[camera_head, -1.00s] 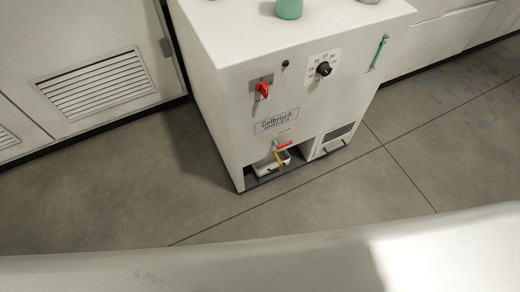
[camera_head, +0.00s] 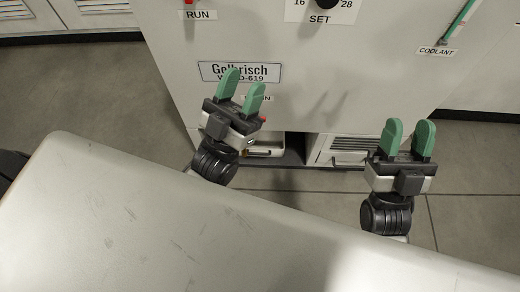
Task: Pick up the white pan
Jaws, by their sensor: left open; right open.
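The white pan (camera_head: 273,146) sits in the low recess at the front of the grey-white machine, largely hidden behind my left gripper. My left gripper (camera_head: 242,90) has green fingers, is open and empty, and shows in front of the machine's name plate and the drain area. My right gripper (camera_head: 408,133) is open and empty, to the right of the pan and in front of the vented grille beside the recess. The drain tap above the pan is mostly covered by my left gripper.
The machine's front (camera_head: 330,75) fills the upper middle, with a name plate (camera_head: 240,72), a set dial (camera_head: 327,3) and a green coolant gauge (camera_head: 462,20). Grey floor is clear on both sides. A vented cabinet (camera_head: 100,8) stands at the upper left.

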